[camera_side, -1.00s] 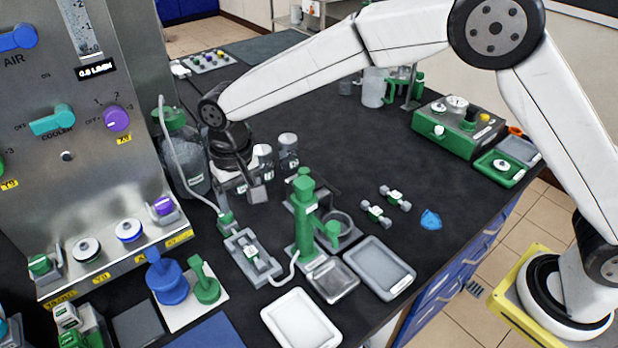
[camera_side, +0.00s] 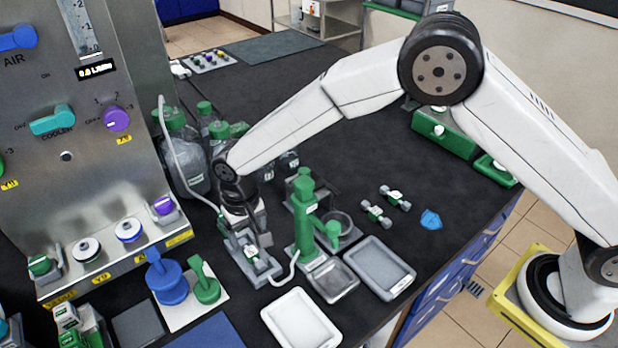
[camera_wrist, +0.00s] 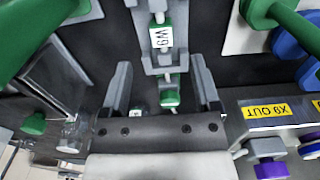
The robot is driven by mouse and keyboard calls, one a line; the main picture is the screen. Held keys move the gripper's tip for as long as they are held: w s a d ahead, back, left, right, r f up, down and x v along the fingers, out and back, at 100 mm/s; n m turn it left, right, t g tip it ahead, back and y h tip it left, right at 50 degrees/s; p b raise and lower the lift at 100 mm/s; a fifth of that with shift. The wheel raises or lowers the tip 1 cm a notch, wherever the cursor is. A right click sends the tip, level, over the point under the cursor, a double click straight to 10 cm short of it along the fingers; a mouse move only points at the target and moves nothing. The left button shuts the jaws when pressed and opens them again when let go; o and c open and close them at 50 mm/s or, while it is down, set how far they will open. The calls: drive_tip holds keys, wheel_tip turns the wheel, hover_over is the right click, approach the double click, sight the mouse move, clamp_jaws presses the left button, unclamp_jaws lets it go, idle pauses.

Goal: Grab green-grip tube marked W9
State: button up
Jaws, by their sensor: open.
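In the side view the tube (camera_side: 252,254) sits in the grey holder (camera_side: 243,270) left of the green stand. My gripper (camera_side: 246,232) is just above the rear end of this holder. In the wrist view my gripper (camera_wrist: 160,66) is open, one finger on each side of the holder's near end. No contact with the tube is visible.
A green stand (camera_side: 304,220) rises right of the holder, with a pale hose between them. Green-capped bottles (camera_side: 190,165) stand behind my gripper. A blue plunger-like piece (camera_side: 166,280) and a green one (camera_side: 205,283) stand to the left. A white tray (camera_side: 300,320) is in front.

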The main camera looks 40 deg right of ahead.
sight(251, 251)
drive_tip(key=shift+f, duration=0.2)
drive_tip(key=shift+s+a+f, duration=0.1)
drive_tip(key=shift+f, duration=2.35)
drive_tip(key=shift+c, duration=0.2)
clamp_jaws()
